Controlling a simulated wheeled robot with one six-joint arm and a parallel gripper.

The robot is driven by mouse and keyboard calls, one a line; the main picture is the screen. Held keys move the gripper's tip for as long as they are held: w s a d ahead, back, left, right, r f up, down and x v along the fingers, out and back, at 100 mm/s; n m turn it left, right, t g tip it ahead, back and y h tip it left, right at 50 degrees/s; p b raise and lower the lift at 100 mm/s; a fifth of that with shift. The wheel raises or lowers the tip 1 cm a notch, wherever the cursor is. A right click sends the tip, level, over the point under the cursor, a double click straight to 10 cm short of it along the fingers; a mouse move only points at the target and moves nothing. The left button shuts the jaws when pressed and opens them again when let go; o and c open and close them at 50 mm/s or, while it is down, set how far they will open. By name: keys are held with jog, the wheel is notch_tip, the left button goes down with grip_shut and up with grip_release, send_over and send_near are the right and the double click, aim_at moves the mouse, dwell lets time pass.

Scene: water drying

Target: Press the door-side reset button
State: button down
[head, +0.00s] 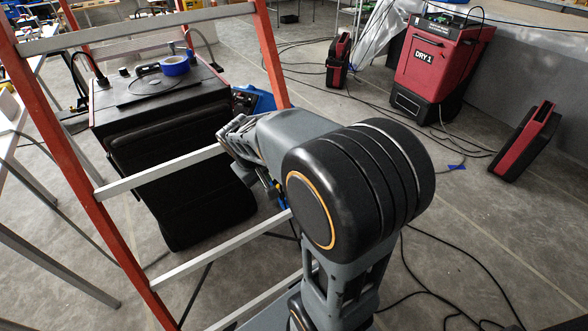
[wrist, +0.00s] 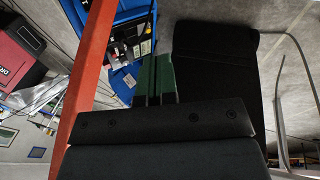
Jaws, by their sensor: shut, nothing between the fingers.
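A red and black dryer labelled DRY 1 (head: 432,62) stands at the back right of the head view. Part of it shows at the left edge of the wrist view (wrist: 22,42). I cannot make out a reset button in either view. My gripper (wrist: 155,78) is shut and empty in the wrist view, its narrow fingers pointing up the picture past a large black padded object. In the head view my arm hides most of the gripper, which is near the ladder and apart from the dryer.
An orange ladder (head: 58,150) with grey rungs stands close to my arm. Red and black units (head: 525,140) and loose cables lie on the right floor. Open floor shows at lower right.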

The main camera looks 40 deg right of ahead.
jog(key=w+d+f+h+b, duration=0.1)
jog(key=w+d+f+b, duration=0.3)
jog(key=f, duration=0.3)
jog(key=w+d+f+n+h+b, duration=0.1)
jog(key=w+d+f+h+b, duration=0.1)
jog(key=w+d+f+b, duration=0.3)
jog(key=w+d+f+h+b, duration=0.1)
jog(key=w+d+f+b, duration=0.15)
jog(key=f, duration=0.55)
jog(key=w+d+r+n+t+h+b, duration=0.1)
jog(key=w+d+r+t+h+b, duration=0.1)
jog(key=w, duration=0.6)
jog(key=w+d+r+n+t+h+b, duration=0.1)
jog(key=w+d+t+h+b, duration=0.2)
jog(key=w+d+h, duration=0.2)
jog(key=w+d, duration=0.1)
jog(key=w, duration=0.2)
jog(key=shift+w+d+r, duration=0.3)
jog(key=shift+w+r, duration=0.05)
jog(key=shift+f+b, duration=0.1)
jog(key=shift+b, duration=0.2)
jog(key=shift+s+d+f+b, duration=0.25)
jog(key=shift+d+f+b, duration=0.45)
jog(key=shift+d+f, duration=0.3)
jog(key=shift+s+d+f+b, duration=0.3)
jog(key=shift+d+f+b, duration=0.35)
jog(key=shift+d+f, duration=0.4)
jog(key=shift+s+d+f+b, duration=0.25)
jog(key=shift+d+f+b, duration=0.55)
jog(key=shift+d, duration=0.35)
